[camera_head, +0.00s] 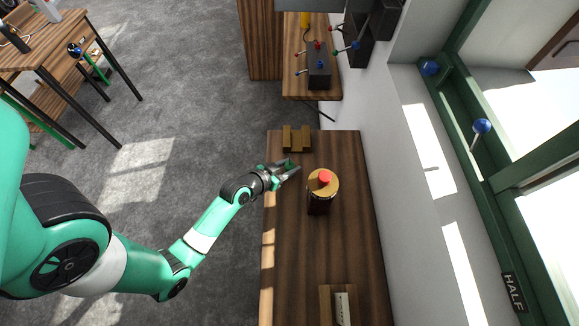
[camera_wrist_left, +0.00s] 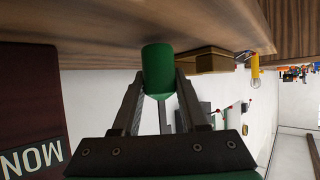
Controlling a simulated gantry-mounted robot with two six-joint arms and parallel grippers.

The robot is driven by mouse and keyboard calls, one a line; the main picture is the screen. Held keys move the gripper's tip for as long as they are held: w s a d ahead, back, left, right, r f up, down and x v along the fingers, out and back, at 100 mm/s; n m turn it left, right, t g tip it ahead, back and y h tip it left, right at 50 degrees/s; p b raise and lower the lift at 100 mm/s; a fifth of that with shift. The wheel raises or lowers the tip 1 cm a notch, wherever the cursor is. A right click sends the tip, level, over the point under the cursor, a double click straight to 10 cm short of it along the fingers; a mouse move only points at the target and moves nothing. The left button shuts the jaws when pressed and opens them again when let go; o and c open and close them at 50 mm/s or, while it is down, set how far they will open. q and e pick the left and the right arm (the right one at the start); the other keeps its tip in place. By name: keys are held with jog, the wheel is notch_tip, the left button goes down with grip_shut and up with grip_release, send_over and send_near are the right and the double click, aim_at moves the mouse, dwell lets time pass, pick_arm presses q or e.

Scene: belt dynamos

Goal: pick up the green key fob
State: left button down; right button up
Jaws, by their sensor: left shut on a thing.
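The green key fob (camera_wrist_left: 158,68) shows in the left wrist view as a rounded green piece between the fingertips of my left gripper (camera_wrist_left: 160,88). The gripper is shut on it. The fob is close to the wooden table surface; I cannot tell whether it touches. In the head view my left gripper (camera_head: 288,171) is over the left part of the dark wooden table (camera_head: 345,250), where the fob is too small to make out clearly. My right gripper is not in view.
A dark stand with a gold top and red button (camera_head: 324,178) is just right of the gripper. A small wooden block (camera_head: 296,139) lies behind it. A wooden holder (camera_head: 340,305) is at the near end. The table between stand and holder is clear.

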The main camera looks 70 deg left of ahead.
pick_arm(q)
notch_tip(320, 180, up, 12)
jog(key=p, duration=0.4)
notch_tip(320, 180, up, 5)
jog(key=p, duration=0.4)
jog(key=shift+r, duration=0.1)
